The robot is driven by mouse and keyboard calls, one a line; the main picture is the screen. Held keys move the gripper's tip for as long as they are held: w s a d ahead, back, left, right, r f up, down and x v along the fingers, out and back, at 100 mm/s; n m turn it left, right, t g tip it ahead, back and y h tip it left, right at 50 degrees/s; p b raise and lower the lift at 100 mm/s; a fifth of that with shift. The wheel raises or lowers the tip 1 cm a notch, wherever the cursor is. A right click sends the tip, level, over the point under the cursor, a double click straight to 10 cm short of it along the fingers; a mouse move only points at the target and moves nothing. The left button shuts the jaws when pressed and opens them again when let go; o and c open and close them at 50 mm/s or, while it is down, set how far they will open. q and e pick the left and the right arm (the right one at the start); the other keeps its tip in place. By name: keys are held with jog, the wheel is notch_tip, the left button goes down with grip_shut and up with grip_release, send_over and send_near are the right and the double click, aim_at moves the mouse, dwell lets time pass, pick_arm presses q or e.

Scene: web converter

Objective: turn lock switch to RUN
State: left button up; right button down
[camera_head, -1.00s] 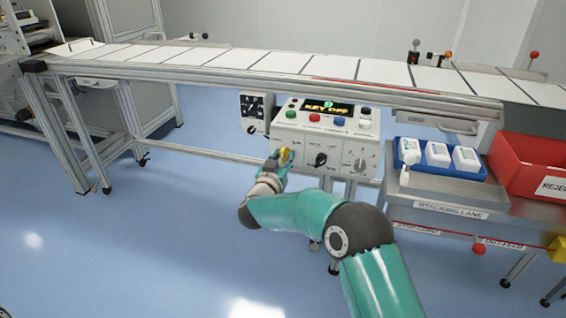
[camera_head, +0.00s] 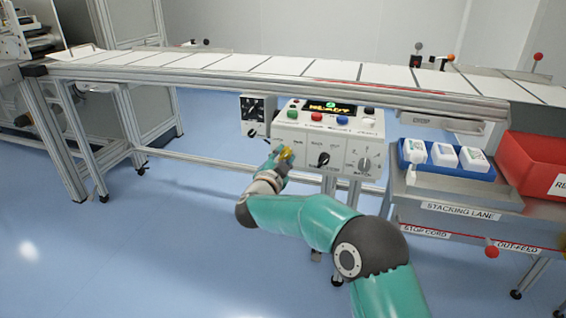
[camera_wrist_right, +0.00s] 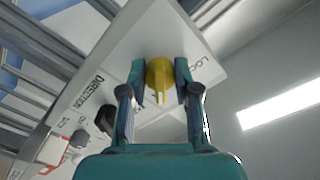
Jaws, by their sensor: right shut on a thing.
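The yellow lock switch (camera_head: 287,153) is at the lower left of the white control box (camera_head: 322,136). In the wrist view the yellow switch (camera_wrist_right: 159,72) stands out from the panel beside lettering that begins "LOC". My right gripper (camera_head: 282,157) is shut on it, with one finger on each side, as the wrist view (camera_wrist_right: 159,80) shows. The fingers hide the switch's sides, and I cannot read its position marks. The box's display (camera_head: 331,107) appears to read READY. My left gripper is out of view.
Coloured buttons line the box top.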

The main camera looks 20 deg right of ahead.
jog(key=shift+f+m, duration=0.3)
jog(key=shift+m, duration=0.1)
jog(key=c, duration=1)
grip_release()
jog(key=shift+o, duration=0.7)
jog(key=shift+r, duration=0.15)
jog(key=v, duration=1.2)
